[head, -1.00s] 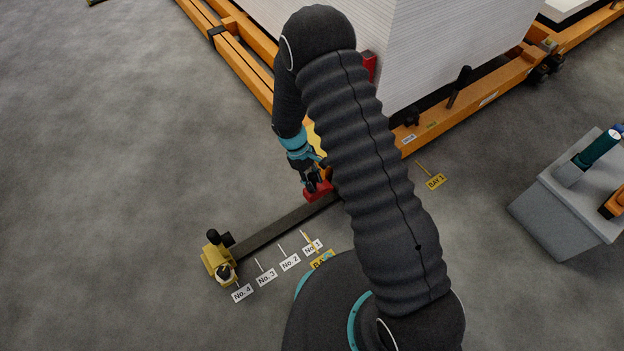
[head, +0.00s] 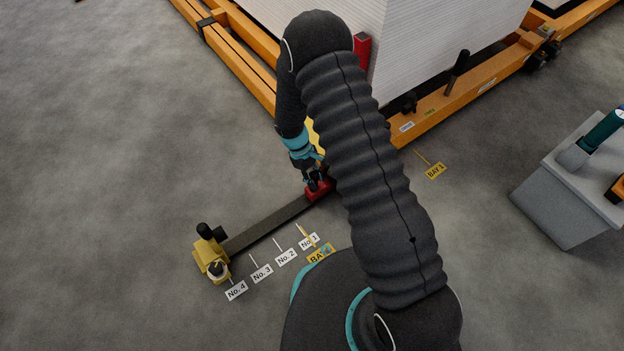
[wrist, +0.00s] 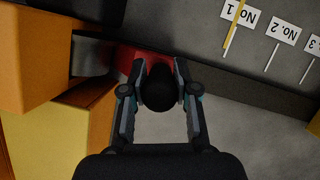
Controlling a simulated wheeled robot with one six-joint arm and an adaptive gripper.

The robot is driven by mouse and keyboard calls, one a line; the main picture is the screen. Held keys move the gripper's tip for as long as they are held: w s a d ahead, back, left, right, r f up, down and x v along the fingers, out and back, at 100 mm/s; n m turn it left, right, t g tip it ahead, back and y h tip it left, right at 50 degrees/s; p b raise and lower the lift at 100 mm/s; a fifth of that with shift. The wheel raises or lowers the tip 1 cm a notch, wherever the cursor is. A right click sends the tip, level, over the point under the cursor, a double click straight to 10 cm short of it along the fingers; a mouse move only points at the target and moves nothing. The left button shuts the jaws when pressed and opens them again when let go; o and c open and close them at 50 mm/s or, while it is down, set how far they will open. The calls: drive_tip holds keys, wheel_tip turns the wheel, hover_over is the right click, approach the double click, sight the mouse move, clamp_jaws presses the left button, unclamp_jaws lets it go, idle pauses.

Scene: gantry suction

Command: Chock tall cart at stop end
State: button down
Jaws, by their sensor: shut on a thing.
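My gripper (head: 315,182) is shut on the black round knob (wrist: 160,92) of a red chock (head: 319,191). The red chock also shows just beyond the fingertips in the wrist view (wrist: 147,62). It is at the dark floor rail (head: 270,223); whether it touches the rail I cannot tell. The tall cart has an orange frame (head: 478,96) and a high white stack (head: 440,45). My arm hides part of the cart's near corner. Orange and yellow blocks (wrist: 50,135) stand beside the chock at the left of the wrist view.
A yellow end stop (head: 212,255) with black parts stands at the rail's left end. Labels No. 1 to No. 4 (head: 262,273) and a BAY 1 tag (head: 435,171) lie on the floor. A grey stand (head: 570,190) is at right. Floor at left is clear.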

drive_tip(key=shift+f, duration=0.3)
idle(0.4)
drive_tip(key=c, duration=0.8)
unclamp_jaws()
drive_tip(key=shift+r, duration=0.15)
drive_tip(key=v, duration=1.1)
drive_tip(key=shift+a+r, duration=0.15)
drive_tip(key=shift+r, duration=0.25)
drive_tip(key=s+d+r+m+t+y+p, duration=0.1)
drive_tip(key=s+d+r, duration=0.4)
drive_tip(key=r, duration=0.9)
drive_tip(key=s+d+r+m+t+y+p, duration=0.1)
drive_tip(key=s+d+r+m+t+p, duration=0.3)
drive_tip(key=s+r, duration=0.7)
drive_tip(key=s+d+r+m+t+y+p, duration=0.1)
drive_tip(key=s+d+r+m+t+p, duration=0.2)
drive_tip(key=r, duration=1.6)
drive_tip(key=shift+s+d+r+m+y+p, duration=0.2)
drive_tip(key=shift+s+d+m, duration=0.4)
drive_tip(key=shift+s+d, duration=0.65)
drive_tip(key=shift+s+d+m+y+p, duration=0.1)
drive_tip(key=shift+s+d+m+p, duration=0.15)
drive_tip(key=shift+s+d+m, duration=0.7)
